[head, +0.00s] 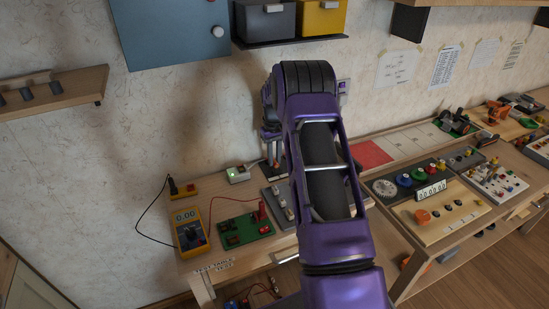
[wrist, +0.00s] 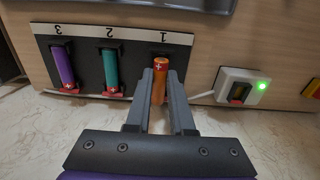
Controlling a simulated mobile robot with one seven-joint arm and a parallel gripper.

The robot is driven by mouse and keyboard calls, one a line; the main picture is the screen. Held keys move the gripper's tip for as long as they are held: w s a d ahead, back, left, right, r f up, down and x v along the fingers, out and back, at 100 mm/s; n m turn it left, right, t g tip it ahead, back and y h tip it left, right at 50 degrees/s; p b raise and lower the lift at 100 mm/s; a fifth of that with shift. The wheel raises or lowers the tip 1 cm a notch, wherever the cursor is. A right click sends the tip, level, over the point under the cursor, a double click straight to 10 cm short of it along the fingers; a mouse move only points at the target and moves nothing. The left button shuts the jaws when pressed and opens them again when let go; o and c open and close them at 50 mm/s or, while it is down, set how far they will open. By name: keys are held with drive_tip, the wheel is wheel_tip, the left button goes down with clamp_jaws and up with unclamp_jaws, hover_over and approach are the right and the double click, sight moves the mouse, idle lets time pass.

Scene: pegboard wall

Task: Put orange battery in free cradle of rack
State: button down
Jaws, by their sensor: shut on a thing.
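The dark rack (wrist: 85,62) lies on the wooden bench, with cradles marked 1, 2 and 3 in the wrist view. A purple battery (wrist: 63,66) lies in cradle 3 and a teal battery (wrist: 110,69) in cradle 2. My gripper (wrist: 160,78) is shut on the orange battery (wrist: 159,82), which shows between the two fingers at cradle 1. I cannot tell whether it touches the cradle floor. In the head view my gripper (head: 276,162) points down near the wall, and my arm hides most of the rack.
A white charger (wrist: 239,88) with a green light stands beside the rack; it also shows in the head view (head: 237,174). A yellow multimeter (head: 190,232), a green circuit board (head: 245,228) and a grey block (head: 280,207) stand nearer the front.

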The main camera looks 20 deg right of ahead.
sight(275, 161)
drive_tip(key=shift+f+b, duration=0.55)
drive_tip(key=shift+f, duration=0.4)
drive_tip(key=c, duration=0.7)
unclamp_jaws()
drive_tip(key=shift+r+p, duration=1.35)
drive_tip(key=shift+r, duration=1.2)
